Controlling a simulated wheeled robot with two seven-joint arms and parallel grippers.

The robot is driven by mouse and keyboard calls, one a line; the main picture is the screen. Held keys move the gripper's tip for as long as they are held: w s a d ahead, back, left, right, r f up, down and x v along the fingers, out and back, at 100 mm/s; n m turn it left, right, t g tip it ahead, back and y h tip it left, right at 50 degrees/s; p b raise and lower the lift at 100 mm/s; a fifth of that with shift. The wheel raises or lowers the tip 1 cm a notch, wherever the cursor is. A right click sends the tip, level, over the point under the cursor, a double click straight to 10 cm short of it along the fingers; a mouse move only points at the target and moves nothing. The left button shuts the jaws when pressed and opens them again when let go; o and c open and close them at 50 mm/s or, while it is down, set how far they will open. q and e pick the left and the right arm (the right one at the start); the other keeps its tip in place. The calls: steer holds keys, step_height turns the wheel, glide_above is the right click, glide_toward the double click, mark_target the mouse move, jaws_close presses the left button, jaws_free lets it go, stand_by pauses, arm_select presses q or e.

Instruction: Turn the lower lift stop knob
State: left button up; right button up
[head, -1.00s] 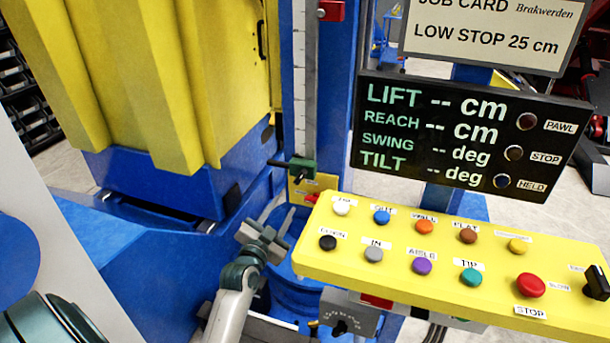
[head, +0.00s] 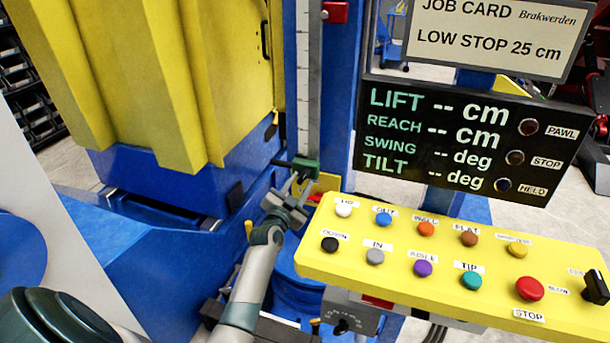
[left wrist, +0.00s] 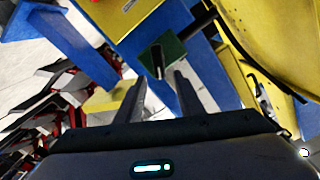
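The lower lift stop is a green block (head: 306,166) on the blue column, at the lower part of the white scale. A dark knob (left wrist: 157,62) stands out from the block in the left wrist view, and the green block (left wrist: 172,48) shows behind it. My left gripper (head: 298,186) is just below and in front of the stop. In the left wrist view my left gripper (left wrist: 159,82) is open, its fingers pointing toward the knob with nothing between them. The knob appears just beyond the fingertips; I cannot tell the exact gap. My right gripper is out of view.
A red stop (head: 335,12) sits higher on the column. A yellow button panel (head: 440,250) stands close to the right of my left gripper. The black display (head: 470,135) reads dashes, and the job card (head: 490,40) says low stop 25 cm.

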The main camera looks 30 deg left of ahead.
mark_target(305, 176)
arm_select(q)
steer(key=x, duration=0.3)
steer(key=shift+w, duration=0.3)
steer(key=shift+w+a, duration=0.25)
steer(key=shift+w, duration=0.4)
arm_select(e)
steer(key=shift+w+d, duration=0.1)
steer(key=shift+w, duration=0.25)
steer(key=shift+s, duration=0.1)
arm_select(q)
steer(key=c, duration=0.7)
jaws_close()
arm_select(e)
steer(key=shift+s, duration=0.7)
